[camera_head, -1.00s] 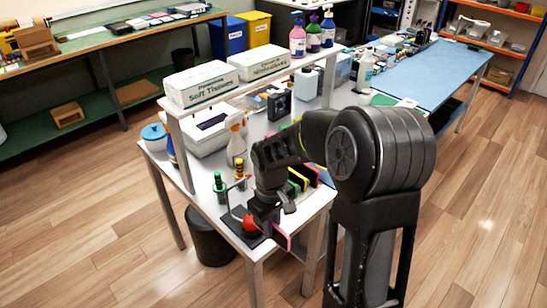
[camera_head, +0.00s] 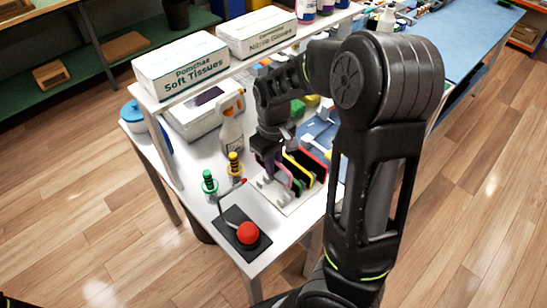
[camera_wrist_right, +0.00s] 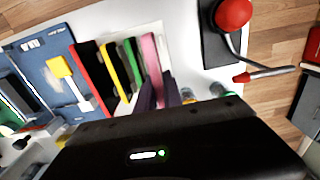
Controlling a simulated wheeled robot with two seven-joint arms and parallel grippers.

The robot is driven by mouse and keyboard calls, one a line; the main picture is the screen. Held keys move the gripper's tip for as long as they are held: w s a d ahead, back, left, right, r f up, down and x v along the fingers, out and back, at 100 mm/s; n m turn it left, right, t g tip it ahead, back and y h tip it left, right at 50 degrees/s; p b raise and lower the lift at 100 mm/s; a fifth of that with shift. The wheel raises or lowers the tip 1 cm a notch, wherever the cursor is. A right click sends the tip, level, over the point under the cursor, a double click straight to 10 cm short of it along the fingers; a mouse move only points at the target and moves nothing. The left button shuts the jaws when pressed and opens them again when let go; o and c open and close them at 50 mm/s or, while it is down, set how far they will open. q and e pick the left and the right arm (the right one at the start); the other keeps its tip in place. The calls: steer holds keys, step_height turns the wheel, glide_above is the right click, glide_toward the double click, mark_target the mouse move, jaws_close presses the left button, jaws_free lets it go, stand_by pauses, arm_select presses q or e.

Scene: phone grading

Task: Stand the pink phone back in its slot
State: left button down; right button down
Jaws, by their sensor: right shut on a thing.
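My right gripper (camera_head: 268,160) is shut on the pink phone (camera_wrist_right: 151,56), with its dark fingers (camera_wrist_right: 160,92) on the phone's near end in the right wrist view. The phone is on edge, roughly parallel to the phones beside it. In the head view the gripper hides most of it. It is over or at the pale slotted rack (camera_head: 267,192), beside the green phone. I cannot tell if its lower edge is in a slot. The rack holds a green phone (camera_wrist_right: 130,62), a yellow phone (camera_wrist_right: 108,67) and a red-edged phone (camera_wrist_right: 84,72). My left gripper is not in view.
A green-topped bottle (camera_head: 209,184), a yellow-topped bottle (camera_head: 235,166) and a spray bottle (camera_head: 231,125) stand left of the rack. A blue mat (camera_wrist_right: 58,75) lies beyond the phones.

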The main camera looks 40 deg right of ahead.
steer(key=shift+w+f, duration=0.1)
steer(key=shift+f, duration=0.1)
step_height(320, 180, down, 6)
steer(key=b, duration=0.5)
steer(key=shift+b, duration=0.3)
steer(key=shift+f+b, duration=1.3)
steer(key=shift+f, duration=0.35)
steer(key=c, duration=1.4)
jaws_free()
step_height(320, 180, up, 8)
steer(key=shift+f, duration=0.1)
